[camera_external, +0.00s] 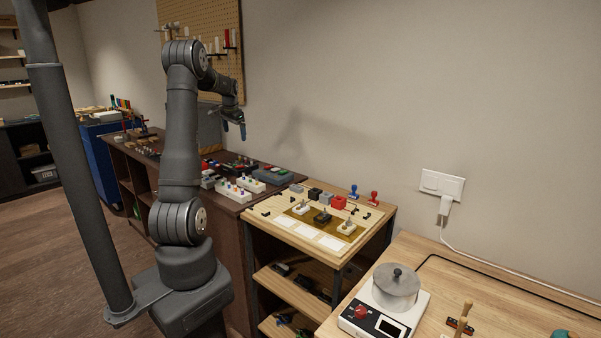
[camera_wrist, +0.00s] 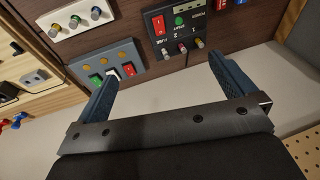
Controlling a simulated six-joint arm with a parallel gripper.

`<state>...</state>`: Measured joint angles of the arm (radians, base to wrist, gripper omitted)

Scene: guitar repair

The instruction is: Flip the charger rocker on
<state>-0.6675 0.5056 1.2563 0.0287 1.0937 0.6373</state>
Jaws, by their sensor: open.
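My gripper (camera_external: 234,128) is in the air above the dark bench, near the wall, pointing down. In the wrist view its two blue fingers are wide apart with nothing between them (camera_wrist: 167,70). A blue-grey panel (camera_wrist: 92,58) has green, white and red rockers and a row of orange lamps; the left finger partly overlaps its edge. A black panel (camera_wrist: 194,27) has a red rocker (camera_wrist: 158,25), a green round button and several small knobs. I cannot read which rocker is the charger's. The blue-grey panel also shows on the bench in the external view (camera_external: 272,177).
A white box with coloured knobs (camera_wrist: 82,20) lies near the panels. The air around my gripper is clear.

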